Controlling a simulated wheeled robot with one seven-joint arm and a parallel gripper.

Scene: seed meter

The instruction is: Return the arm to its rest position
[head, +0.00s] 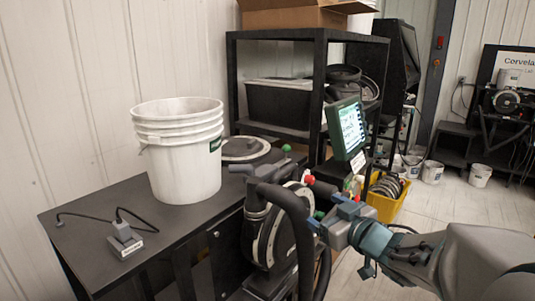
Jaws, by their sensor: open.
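My arm reaches in from the lower right, with grey and teal links. My gripper (323,208) is at its end, with blue parts at its jaws. It is open and I see nothing held between the jaws. It is close to the right side of a black and silver disc-shaped seed meter (270,238) at the front end of the dark bench. Small red and green parts show beside the jaws. Whether the jaws touch the meter I cannot tell.
A white bucket (184,160) stands on the dark bench (90,237) beside a small grey device with a cable. A lit screen (350,128) stands behind my gripper. A black shelf (318,90) and a yellow bin (385,208) are farther back. Open floor lies to the right.

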